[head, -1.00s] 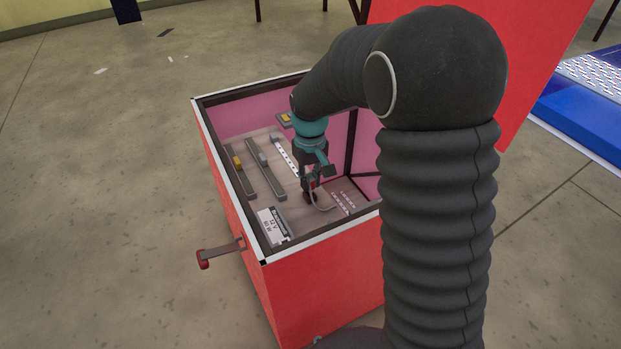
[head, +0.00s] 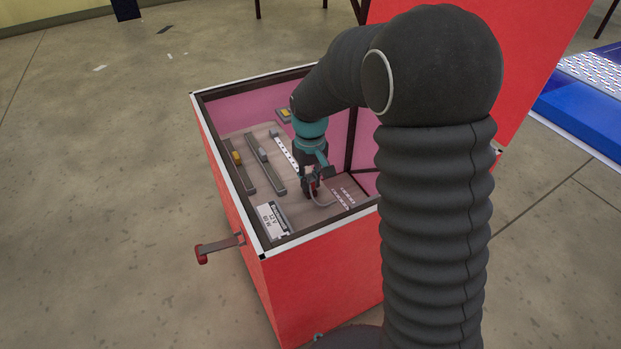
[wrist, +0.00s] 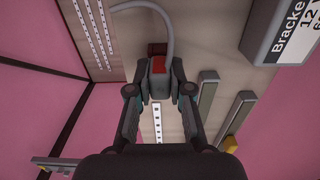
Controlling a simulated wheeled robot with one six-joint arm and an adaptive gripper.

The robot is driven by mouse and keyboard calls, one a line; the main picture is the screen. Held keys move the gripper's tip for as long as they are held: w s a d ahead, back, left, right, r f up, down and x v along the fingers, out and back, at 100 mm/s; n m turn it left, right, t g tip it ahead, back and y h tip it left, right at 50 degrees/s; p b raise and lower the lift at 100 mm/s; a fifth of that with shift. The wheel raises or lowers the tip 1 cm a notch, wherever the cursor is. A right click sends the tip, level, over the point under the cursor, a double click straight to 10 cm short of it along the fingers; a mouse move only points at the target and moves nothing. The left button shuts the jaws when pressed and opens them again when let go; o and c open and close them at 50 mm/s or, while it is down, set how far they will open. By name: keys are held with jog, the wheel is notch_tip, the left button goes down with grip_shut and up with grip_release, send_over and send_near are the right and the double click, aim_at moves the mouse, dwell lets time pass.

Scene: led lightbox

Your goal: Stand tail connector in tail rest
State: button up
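The tail connector (wrist: 159,66) shows as a red piece between my fingertips in the wrist view, with a grey cable (wrist: 168,25) curving away from it. My gripper (wrist: 160,88) is closed around it, a finger pad on each side. A dark brown-red block (wrist: 157,48), seemingly the tail rest, lies just beyond the connector. I cannot tell whether the connector is seated in it or only above it. In the head view my gripper (head: 312,184) points down inside the red box, low over the board, and the cable (head: 322,202) loops to the right.
The box's white-edged rim (head: 225,187) surrounds the work area. A white-labelled bracket unit (head: 272,220) sits at the near left. Grey rails (head: 265,165) and a white LED strip (head: 284,150) lie left of my gripper; more LED strips (head: 343,198) lie right. A red lid stands open behind.

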jog(key=o, duration=0.5)
jog(key=shift+r+p, duration=2.85)
jog(key=shift+r, duration=1.2)
jog(key=shift+s+f, duration=0.25)
jog(key=shift+f, duration=0.05)
jog(key=s+d+r+m+t, duration=0.1)
jog(key=s+d+r+t, duration=0.1)
jog(key=s+r, duration=0.3)
jog(key=s+d+r+m+t, duration=0.1)
jog(key=s+d+r, duration=0.3)
jog(key=s, duration=0.7)
jog(key=s+d+r+m+t, duration=0.2)
jog(key=s+d+r, duration=0.3)
jog(key=s, duration=0.3)
jog(key=shift+s+d+r+m+t, duration=0.1)
jog(key=shift+s+r+m+t, duration=0.2)
jog(key=shift+s+r, duration=0.05)
